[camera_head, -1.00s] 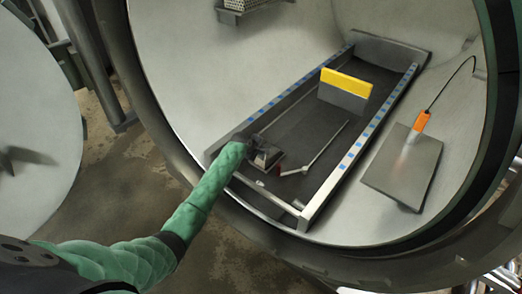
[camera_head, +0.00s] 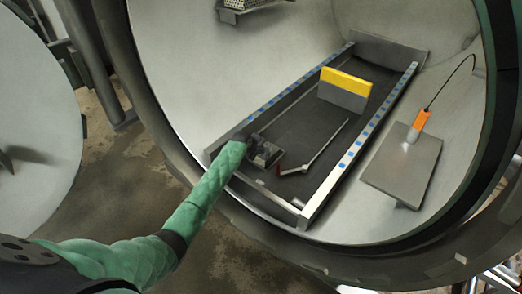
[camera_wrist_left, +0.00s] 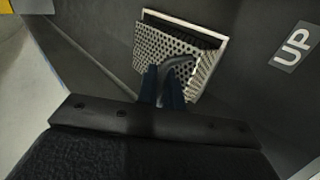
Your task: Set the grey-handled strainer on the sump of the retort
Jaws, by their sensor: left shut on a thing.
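The strainer (camera_wrist_left: 165,50) is a perforated metal piece with a bent grey handle (camera_wrist_left: 177,68). My left gripper (camera_wrist_left: 163,88) is shut on this handle. In the head view, my left gripper (camera_head: 255,146) reaches into the round retort, with the strainer (camera_head: 267,156) just beyond it, low over the near left part of the dark floor. A pale-edged dark gap shows along the strainer's far side in the wrist view. The sump itself is mostly hidden by the strainer and gripper; I cannot tell whether the strainer is seated. My right gripper is not in view.
A thin rod with a red end (camera_head: 318,150) lies right of the strainer. A yellow-and-grey block (camera_head: 344,90) stands farther back. Blue-marked rails (camera_head: 352,150) border the floor. An orange-handled tool (camera_head: 419,123) is by a grey plate (camera_head: 404,167) at right.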

